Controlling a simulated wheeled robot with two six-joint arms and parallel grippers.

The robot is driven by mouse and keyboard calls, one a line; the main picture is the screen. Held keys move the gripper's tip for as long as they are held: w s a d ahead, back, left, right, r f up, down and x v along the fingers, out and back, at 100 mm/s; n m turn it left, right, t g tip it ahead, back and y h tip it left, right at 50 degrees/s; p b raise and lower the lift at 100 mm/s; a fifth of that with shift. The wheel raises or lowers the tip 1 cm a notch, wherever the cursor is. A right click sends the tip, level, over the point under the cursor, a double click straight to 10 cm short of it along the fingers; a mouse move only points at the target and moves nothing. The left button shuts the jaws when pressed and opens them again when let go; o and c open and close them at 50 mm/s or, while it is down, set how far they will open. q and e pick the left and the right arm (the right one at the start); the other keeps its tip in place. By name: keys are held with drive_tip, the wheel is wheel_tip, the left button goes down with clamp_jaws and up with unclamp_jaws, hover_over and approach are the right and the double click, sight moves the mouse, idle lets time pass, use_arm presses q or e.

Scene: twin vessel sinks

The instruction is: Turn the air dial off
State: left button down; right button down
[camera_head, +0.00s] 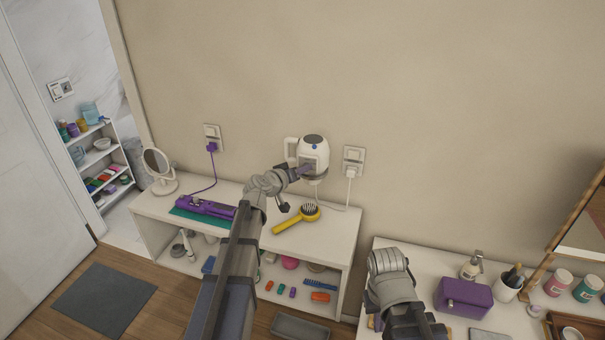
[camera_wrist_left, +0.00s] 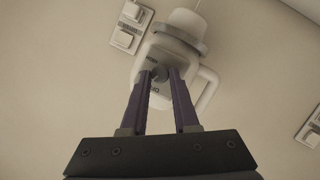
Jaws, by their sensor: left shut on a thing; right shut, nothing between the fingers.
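A white wall-mounted hair dryer unit (camera_head: 314,151) hangs on the beige wall, with a side handle and a blue spot on its front. My left gripper (camera_head: 304,171) reaches the unit's lower front. Its purple fingers (camera_wrist_left: 160,76) are shut on the dial, one on each side. My right gripper (camera_head: 420,328) is shut and empty at the bottom, away from the unit.
A white shelf unit (camera_head: 343,230) below holds a yellow hairbrush (camera_head: 296,217), a purple flat iron (camera_head: 206,206) and a round mirror (camera_head: 158,168). A plugged socket (camera_head: 353,160) is right of the dryer. A purple box (camera_head: 465,296) stands on the right counter.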

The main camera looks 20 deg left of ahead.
use_arm(q)
drive_tip(key=n+b, duration=0.1)
drive_tip(key=n+h, duration=0.1)
drive_tip(key=n+b, duration=0.1)
drive_tip(key=shift+a+f+n+t+h+b, duration=0.1)
drive_tip(key=shift+f+n+t+h+b, duration=0.2)
drive_tip(key=shift+t+h+b, duration=0.1)
drive_tip(key=shift+r, duration=0.1)
idle(0.4)
drive_tip(key=c, duration=0.7)
unclamp_jaws()
drive_tip(key=shift+o, duration=0.2)
drive_tip(key=p+v, duration=0.1)
drive_tip(key=v, duration=0.6)
drive_tip(key=shift+s+a, duration=0.2)
drive_tip(key=shift+s, duration=0.15)
